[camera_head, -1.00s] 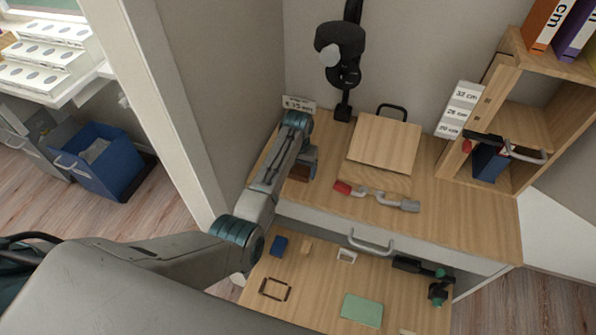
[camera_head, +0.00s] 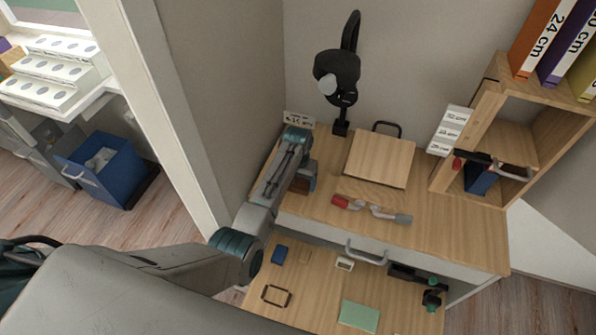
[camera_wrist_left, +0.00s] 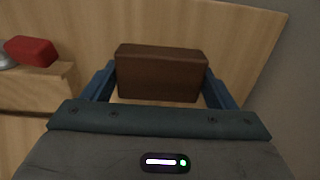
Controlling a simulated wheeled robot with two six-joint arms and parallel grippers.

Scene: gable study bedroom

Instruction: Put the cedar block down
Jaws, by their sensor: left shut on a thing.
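The cedar block (camera_wrist_left: 160,73) is a dark brown block, seen between the two blue fingers of my left gripper (camera_wrist_left: 160,88) in the left wrist view. My left gripper (camera_head: 303,181) is shut on it. In the head view the arm reaches over the left end of the desk (camera_head: 440,220), and the block (camera_head: 299,186) shows only partly beside the fingers. I cannot tell whether its underside touches the desk top. My right gripper is not in view.
A wooden board (camera_head: 380,158), a red-and-grey tool (camera_head: 372,209) and a black lamp (camera_head: 340,80) stand or lie right of the gripper. A shelf unit (camera_head: 445,175) is further right. The open drawer (camera_head: 320,300) below holds several small items. The wall is close on the left.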

